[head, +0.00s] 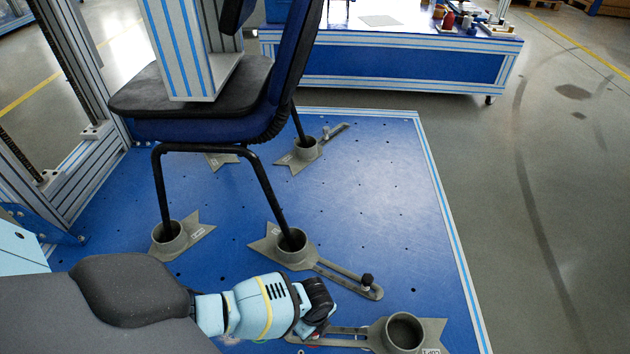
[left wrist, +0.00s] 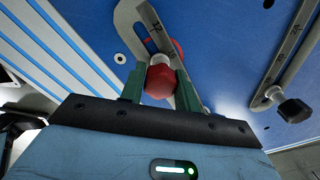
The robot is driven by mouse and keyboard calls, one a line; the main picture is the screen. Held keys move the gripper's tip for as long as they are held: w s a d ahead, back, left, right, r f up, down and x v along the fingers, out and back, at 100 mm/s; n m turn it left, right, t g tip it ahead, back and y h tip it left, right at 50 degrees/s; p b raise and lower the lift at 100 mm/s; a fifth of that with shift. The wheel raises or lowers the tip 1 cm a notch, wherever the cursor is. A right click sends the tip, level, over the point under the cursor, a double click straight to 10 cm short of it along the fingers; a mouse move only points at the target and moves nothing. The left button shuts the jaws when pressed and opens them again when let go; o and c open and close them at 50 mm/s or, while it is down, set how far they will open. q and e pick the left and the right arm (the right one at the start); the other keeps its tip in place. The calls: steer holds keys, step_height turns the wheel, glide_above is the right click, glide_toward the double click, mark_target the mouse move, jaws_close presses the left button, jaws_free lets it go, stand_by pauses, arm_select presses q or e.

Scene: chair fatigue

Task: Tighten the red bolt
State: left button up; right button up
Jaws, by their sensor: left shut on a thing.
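The red bolt (left wrist: 160,80) has a faceted red head and stands at the slotted arm (left wrist: 152,28) of a grey bracket on the blue plate. My left gripper (left wrist: 159,88) is shut on the bolt head, with one green finger on each side. In the head view my left gripper (head: 303,334) is low over the plate, at the left end of the front bracket (head: 362,331). The bolt is mostly hidden there by the gripper. My right gripper is in neither view.
A blue chair (head: 205,130) stands with its black legs in grey cup brackets. A neighbouring bracket arm has a black knob (head: 367,280), also in the left wrist view (left wrist: 294,109). The blue plate (head: 385,190) is clear at right. A workbench (head: 400,65) stands behind.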

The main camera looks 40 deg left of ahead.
arm_select(q)
steer(key=m, duration=0.4)
steer(key=shift+b, duration=0.35)
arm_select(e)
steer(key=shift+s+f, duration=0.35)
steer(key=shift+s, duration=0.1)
arm_select(q)
steer(key=m, duration=0.2)
steer(key=shift+m+b, duration=0.3)
steer(key=shift+m, duration=0.7)
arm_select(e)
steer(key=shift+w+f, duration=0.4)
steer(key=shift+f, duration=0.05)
